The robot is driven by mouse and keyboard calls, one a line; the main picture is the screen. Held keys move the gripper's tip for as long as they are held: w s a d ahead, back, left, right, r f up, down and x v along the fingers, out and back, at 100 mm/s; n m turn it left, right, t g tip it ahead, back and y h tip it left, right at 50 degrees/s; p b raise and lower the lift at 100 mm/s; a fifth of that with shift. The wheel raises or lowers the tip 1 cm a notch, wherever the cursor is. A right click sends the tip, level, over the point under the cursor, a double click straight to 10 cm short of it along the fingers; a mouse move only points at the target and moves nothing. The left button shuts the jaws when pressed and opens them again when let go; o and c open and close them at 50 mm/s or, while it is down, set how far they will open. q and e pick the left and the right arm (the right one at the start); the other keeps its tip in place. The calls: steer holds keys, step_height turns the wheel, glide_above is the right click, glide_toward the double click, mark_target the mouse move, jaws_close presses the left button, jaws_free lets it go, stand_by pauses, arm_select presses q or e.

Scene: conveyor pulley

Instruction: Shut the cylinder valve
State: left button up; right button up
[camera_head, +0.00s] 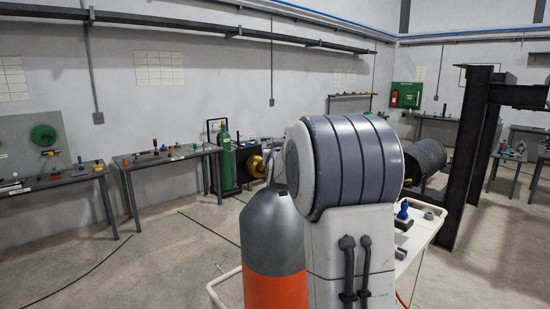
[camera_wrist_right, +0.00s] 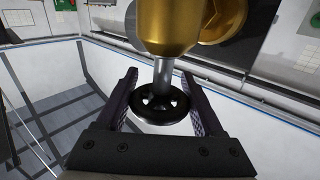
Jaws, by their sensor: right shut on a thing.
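A gas cylinder (camera_head: 274,235) with a grey shoulder and an orange body stands close in front in the head view. Its top is partly hidden by my white and grey arm. A brass part (camera_head: 258,165) shows just left of the arm. In the right wrist view, a brass valve body (camera_wrist_right: 172,28) has a metal stem (camera_wrist_right: 162,75) leading to a black round handwheel (camera_wrist_right: 160,106). My right gripper (camera_wrist_right: 160,74) is shut on the handwheel, with one finger on each side of it. My left gripper is in neither view.
A white cart (camera_head: 425,235) with small items stands right of my arm. A green cylinder (camera_head: 225,160) stands near the back wall, beside workbenches (camera_head: 165,160). A dark steel column (camera_head: 470,155) rises at the right. The floor at left is open.

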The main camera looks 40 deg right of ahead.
steer(key=shift+m+g+h+p, duration=0.35)
steer(key=shift+m+g+h, duration=0.2)
steer(key=shift+h, duration=0.25)
steer(key=m+g+h+p, duration=0.1)
steer(key=p, duration=0.1)
steer(key=m+g+h+p, duration=0.1)
steer(key=g+p, duration=0.1)
steer(key=m+g+h+p, duration=0.1)
steer(key=m+p, duration=0.1)
steer(key=shift+s+d+r+h+p, duration=0.2)
steer(key=shift+s+d+h+p, duration=0.1)
steer(key=shift+h, duration=0.1)
steer(key=shift+s+d+f+m+g+h+p, duration=0.15)
steer(key=shift+m+g+h+p, duration=0.2)
steer(key=shift+m+g+p, duration=0.35)
steer(key=shift+s+d+m+g+h+p, duration=0.15)
steer(key=shift+m+g+h+p, duration=0.15)
steer(key=shift+g, duration=0.55)
steer(key=shift+a, duration=0.1)
steer(key=o, duration=1.4)
steer(key=shift+a, duration=0.1)
